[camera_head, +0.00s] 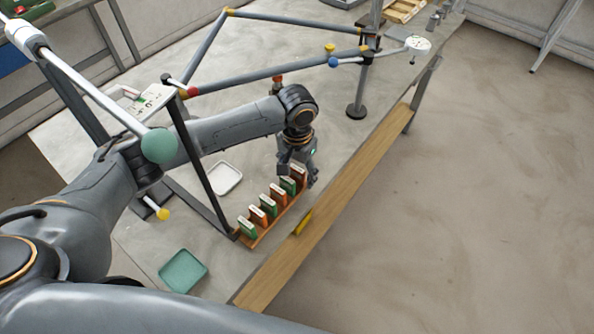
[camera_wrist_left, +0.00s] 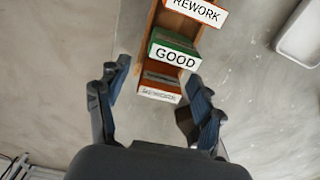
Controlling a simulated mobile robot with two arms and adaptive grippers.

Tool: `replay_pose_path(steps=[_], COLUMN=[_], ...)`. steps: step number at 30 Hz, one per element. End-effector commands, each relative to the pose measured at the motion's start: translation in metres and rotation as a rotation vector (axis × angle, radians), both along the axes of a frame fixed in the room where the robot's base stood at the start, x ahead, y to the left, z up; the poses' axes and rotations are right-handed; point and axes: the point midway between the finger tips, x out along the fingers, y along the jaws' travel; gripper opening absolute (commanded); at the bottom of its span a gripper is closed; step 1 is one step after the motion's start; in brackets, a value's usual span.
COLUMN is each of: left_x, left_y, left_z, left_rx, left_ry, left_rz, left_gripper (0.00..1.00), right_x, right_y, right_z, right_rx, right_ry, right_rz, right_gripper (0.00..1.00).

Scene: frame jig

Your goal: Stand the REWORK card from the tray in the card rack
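The wooden card rack (camera_head: 262,232) stands near the table's front edge and holds a row of several green and orange cards with white label strips. In the left wrist view an orange card (camera_wrist_left: 196,12) reads REWORK and a green card (camera_wrist_left: 173,52) reads GOOD, both in the rack. Closer to my gripper is another orange card (camera_wrist_left: 159,92) whose label is too small to read. My left gripper (camera_head: 298,174) is over the rack's far end. Its fingers (camera_wrist_left: 158,74) are spread apart on either side of the row, with nothing gripped. My right gripper is out of view.
A white tray (camera_head: 225,178) lies left of the rack and looks empty. A teal tray (camera_head: 183,271) at the table's near corner looks empty too. A yellow object (camera_head: 303,222) lies by the wooden edge. Grey frame bars (camera_head: 270,73) stand behind my arm.

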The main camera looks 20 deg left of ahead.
Motion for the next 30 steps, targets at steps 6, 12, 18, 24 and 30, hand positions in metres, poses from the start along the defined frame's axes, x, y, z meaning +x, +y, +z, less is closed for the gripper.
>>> replay_pose_path(steps=[6, 12, 18, 24, 30], left_x=[0.000, 0.001, 0.001, 0.001, 0.000], left_y=[0.000, 0.000, 0.000, 0.000, 0.000], left_z=[0.000, 0.019, 0.061, 0.099, 0.118], left_rx=[0.000, -0.001, -0.001, -0.001, -0.001], left_ry=[0.000, -0.004, -0.005, -0.003, -0.001], left_rz=[0.000, 0.000, -0.001, 0.000, 0.000], left_gripper=[0.67, 0.67, 0.67, 0.67, 0.67], right_x=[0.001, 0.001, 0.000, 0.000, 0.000], right_y=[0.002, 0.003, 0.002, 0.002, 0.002], right_z=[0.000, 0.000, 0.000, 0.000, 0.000], right_rx=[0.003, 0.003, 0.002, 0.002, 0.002], right_ry=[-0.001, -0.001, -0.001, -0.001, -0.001], right_rz=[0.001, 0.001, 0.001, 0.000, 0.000], right_gripper=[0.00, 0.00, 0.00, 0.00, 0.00])
